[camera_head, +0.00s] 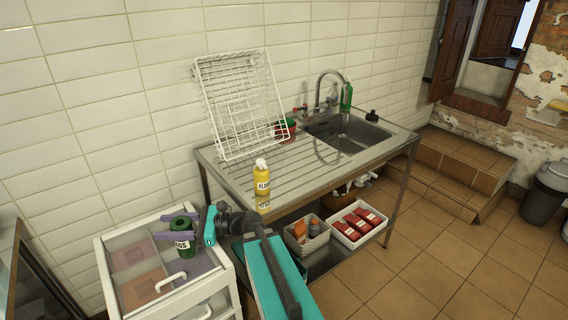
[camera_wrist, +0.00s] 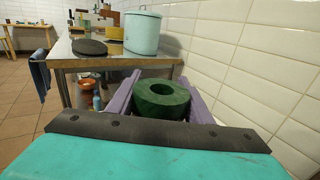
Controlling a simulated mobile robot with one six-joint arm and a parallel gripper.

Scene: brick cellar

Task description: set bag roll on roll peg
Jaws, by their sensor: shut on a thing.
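The bag roll is a dark green ring-shaped roll with a hole through its middle and a pale label; it shows in the head view (camera_head: 182,242) and in the wrist view (camera_wrist: 160,100). My gripper (camera_head: 176,226) has its purple fingers on either side of the roll and is shut on it. In the wrist view my gripper (camera_wrist: 161,98) holds the roll with its hole facing up. In the head view the roll is above the white drawer unit (camera_head: 220,275). I cannot make out the roll peg in either view.
A steel sink bench (camera_head: 225,165) carries a white wire rack (camera_head: 240,100) and a yellow bottle (camera_head: 262,181). Bins stand on its lower shelf. The wrist view shows a metal table (camera_wrist: 80,62) with a pale pot (camera_wrist: 142,34) and a black disc (camera_wrist: 90,47). Tiled wall borders the right.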

